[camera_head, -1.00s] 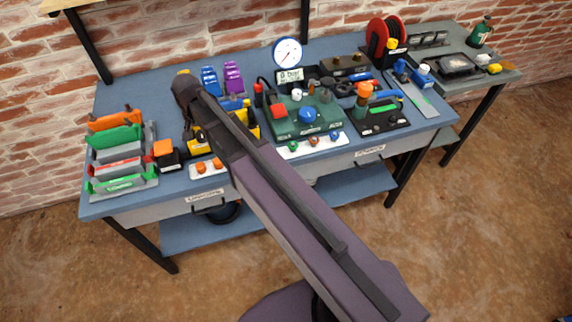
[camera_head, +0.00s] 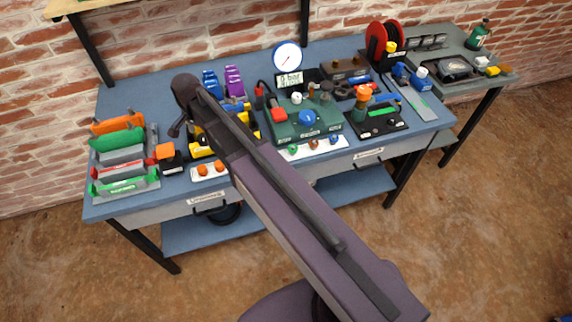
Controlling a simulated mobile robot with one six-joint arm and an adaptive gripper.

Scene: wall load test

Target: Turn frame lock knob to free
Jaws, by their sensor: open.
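My gripper (camera_head: 180,126) is at the far end of my arm, open and empty, above the left part of the blue bench. It is small and dark, and my arm hides part of it. Below it are a black block with an orange top (camera_head: 165,151) and a yellow device (camera_head: 201,150), partly hidden behind my arm. A blue knob (camera_head: 307,117) sits on a green box. I cannot tell which part is the frame lock knob, and its setting cannot be read.
Green, red and orange plates stand in a rack (camera_head: 152,184) at the bench's left end. A round gauge (camera_head: 287,57) rises behind the green box (camera_head: 300,128). A red reel (camera_head: 378,40) stands at the back right. The bench's front left edge (camera_head: 120,212) is clear.

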